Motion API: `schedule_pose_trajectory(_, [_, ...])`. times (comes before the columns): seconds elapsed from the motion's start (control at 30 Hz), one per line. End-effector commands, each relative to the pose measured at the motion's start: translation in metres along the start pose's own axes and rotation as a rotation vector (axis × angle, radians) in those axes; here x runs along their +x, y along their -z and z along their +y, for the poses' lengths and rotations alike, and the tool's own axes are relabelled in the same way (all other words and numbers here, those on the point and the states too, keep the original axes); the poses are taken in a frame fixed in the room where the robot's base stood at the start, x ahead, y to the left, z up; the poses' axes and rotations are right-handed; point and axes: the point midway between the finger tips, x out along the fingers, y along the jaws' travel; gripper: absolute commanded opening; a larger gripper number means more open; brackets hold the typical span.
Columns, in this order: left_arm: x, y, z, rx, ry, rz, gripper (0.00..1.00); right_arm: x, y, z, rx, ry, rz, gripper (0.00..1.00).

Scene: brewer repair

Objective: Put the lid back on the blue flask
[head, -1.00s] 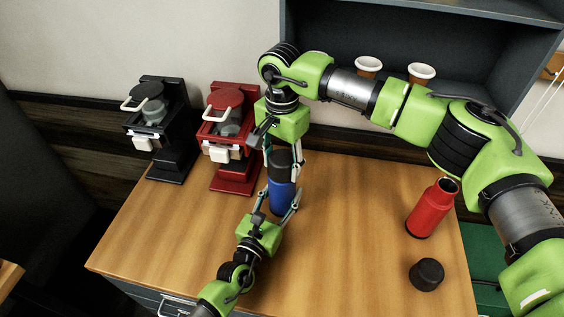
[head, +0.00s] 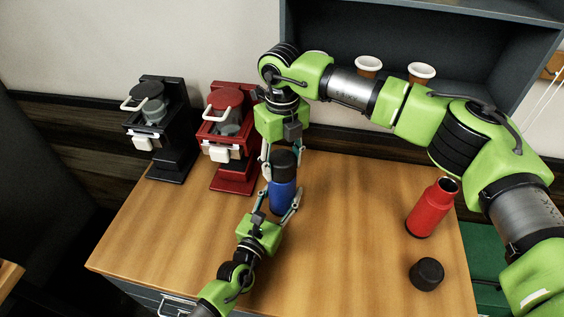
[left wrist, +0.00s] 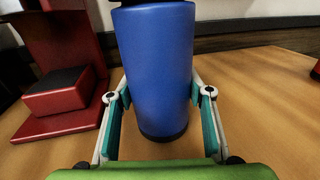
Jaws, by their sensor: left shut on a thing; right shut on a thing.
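The blue flask (head: 282,198) stands upright on the wooden table. My left gripper (head: 279,205) comes from the front and is shut around its body. In the left wrist view the blue flask (left wrist: 158,70) stands between the two fingers. The black lid (head: 284,164) sits at the top of the flask, upright; whether it is fully seated I cannot tell. My right gripper (head: 283,168) points down from above and is shut on the lid. Only the lid's lower edge shows in the left wrist view.
A red flask (head: 432,208) stands open at the right, with a black lid (head: 427,274) on the table near it. A red brewer (head: 232,178) stands close left of the blue flask, a black brewer (head: 172,160) further left. Two cups sit in the shelf behind.

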Motion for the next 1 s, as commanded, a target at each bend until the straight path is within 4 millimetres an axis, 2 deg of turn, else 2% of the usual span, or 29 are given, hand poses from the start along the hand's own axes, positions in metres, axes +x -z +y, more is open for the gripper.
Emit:
schedule_pose_trajectory(0.1, [-0.0001, 0.0003, -0.0004, 0.0, 0.001, 0.001, 0.0, -0.0001, -0.0004, 0.0, 0.174, 0.0, -0.001, 0.21])
schedule_pose_trajectory(0.23, [-0.0001, 0.0003, -0.0004, 0.0, 0.001, 0.001, 0.0, -0.0001, -0.0004, 0.0, 0.281, 0.0, -0.001, 0.21])
schedule_pose_trajectory(0.57, [-0.0001, 0.0002, -0.0005, 0.0, 0.001, 0.001, 0.0, -0.0001, -0.0005, 0.0, 0.305, 0.0, -0.002, 0.21])
schedule_pose_trajectory(0.6, [-0.0001, 0.0002, -0.0005, 0.0, 0.001, 0.0, 0.0, -0.0001, -0.0005, 0.0, 0.305, 0.0, -0.002, 0.55])
schedule_pose_trajectory(0.63, [-0.0001, 0.0002, -0.0005, 0.0, 0.001, 0.0, 0.0, -0.0001, -0.0005, 0.0, 0.305, 0.0, -0.002, 0.62])
schedule_pose_trajectory(1.0, [-0.0001, 0.0002, -0.0004, 0.0, 0.001, 0.001, 0.0, -0.0013, -0.0004, 0.0, 0.303, 0.0, -0.001, 0.64])
